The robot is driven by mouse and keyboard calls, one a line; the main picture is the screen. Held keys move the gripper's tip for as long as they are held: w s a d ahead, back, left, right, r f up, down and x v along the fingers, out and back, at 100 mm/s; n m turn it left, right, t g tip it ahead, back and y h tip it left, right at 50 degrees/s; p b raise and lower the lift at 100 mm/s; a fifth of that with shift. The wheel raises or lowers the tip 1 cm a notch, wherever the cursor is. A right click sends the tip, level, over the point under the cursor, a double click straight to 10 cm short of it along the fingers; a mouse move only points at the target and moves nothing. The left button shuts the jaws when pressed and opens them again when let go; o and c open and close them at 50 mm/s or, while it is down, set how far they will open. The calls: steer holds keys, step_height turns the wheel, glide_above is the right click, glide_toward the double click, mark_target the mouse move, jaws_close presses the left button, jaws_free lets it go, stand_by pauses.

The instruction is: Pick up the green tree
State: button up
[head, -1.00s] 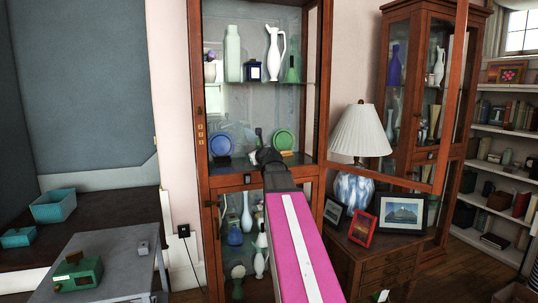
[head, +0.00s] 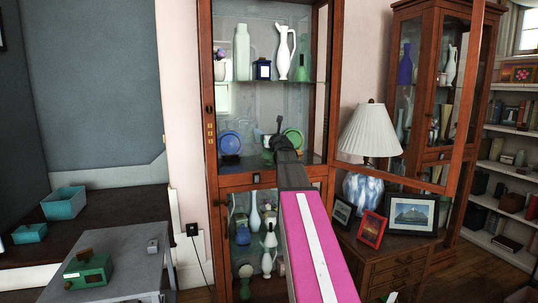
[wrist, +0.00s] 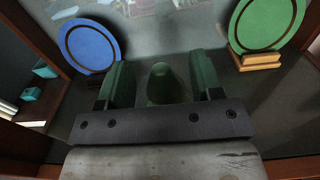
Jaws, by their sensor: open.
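A green, cone-like piece with a rounded top, which looks like the green tree (wrist: 165,84), stands on the cabinet's middle shelf in the wrist view. My gripper (wrist: 160,72) is open, with one finger on each side of the piece and a visible gap to both fingers. Its lower part is hidden by the gripper's crossbar. In the head view my gripper (head: 279,128) reaches into the cabinet at this shelf, and my arm hides much of what is there.
A blue plate (wrist: 90,46) stands left of the gripper and a green plate (wrist: 266,22) on a wooden stand at the right. A glass shelf (head: 260,82) with vases is above. The open cabinet door (head: 390,183) and lamp (head: 369,132) are at the right.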

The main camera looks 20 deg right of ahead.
steer(key=w, duration=0.3)
steer(key=shift+w, duration=0.15)
jaws_close()
steer(key=shift+r, duration=0.1)
steer(key=shift+s+r, duration=0.3)
steer(key=shift+r, duration=0.15)
step_height(320, 180, up, 6)
steer(key=shift+r, duration=0.2)
steer(key=s, duration=1.9)
steer(key=shift+s+f, duration=0.2)
steer(key=shift+s, duration=0.05)
